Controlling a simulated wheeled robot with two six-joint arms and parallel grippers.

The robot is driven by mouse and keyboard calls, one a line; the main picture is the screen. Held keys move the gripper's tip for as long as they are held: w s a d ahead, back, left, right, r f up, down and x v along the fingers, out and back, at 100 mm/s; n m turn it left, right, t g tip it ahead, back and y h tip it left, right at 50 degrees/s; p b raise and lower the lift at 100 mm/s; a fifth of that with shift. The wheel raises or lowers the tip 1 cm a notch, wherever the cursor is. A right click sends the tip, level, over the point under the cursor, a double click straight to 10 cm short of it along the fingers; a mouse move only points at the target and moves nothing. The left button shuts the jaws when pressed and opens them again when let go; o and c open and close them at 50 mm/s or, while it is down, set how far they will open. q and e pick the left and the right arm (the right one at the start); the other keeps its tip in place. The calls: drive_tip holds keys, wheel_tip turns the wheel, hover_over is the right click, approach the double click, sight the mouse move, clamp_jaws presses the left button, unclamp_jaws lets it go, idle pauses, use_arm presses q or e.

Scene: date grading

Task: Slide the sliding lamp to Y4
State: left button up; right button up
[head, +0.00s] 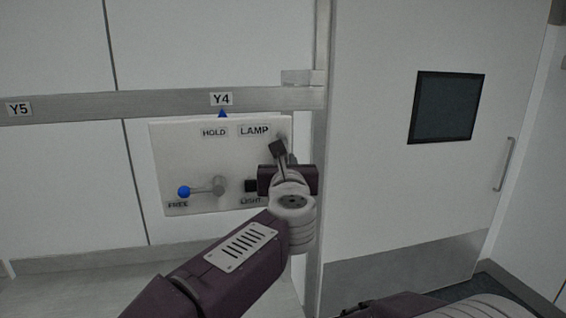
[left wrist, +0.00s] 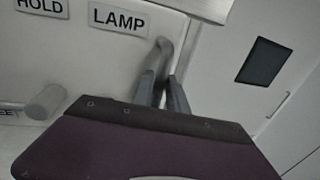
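The sliding lamp (head: 235,150) is a pale panel hanging under a metal rail, with HOLD, LAMP, FREE and LIGHT labels. Its blue pointer (head: 222,114) sits directly below the Y4 label (head: 221,99). A lever with a blue knob (head: 184,191) points left, just above FREE. My left gripper (head: 280,148) is at the panel's right side. In the left wrist view, its fingers (left wrist: 163,93) stand on either side of a grey handle (left wrist: 163,55) and appear closed on it; the contact is partly hidden. My right gripper is out of view.
The rail (head: 160,101) runs left to a Y5 label (head: 18,109). A small dark button (head: 251,185) is above LIGHT. A white door (head: 390,190) with a dark window (head: 446,107) stands right of the panel. The wall left of the panel is clear.

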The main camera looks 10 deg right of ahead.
use_arm(q)
drive_tip(key=shift+o, duration=1.2)
drive_tip(key=shift+d, duration=0.3)
drive_tip(key=shift+s+a+f+b, duration=0.1)
drive_tip(key=shift+s+f+b, duration=0.05)
drive_tip(key=shift+s+b, duration=0.2)
drive_tip(key=s+a+b, duration=0.1)
drive_tip(key=s+b, duration=0.3)
drive_tip(key=s, duration=0.4)
drive_tip(key=shift+s+a, duration=0.15)
drive_tip(key=shift+a, duration=0.15)
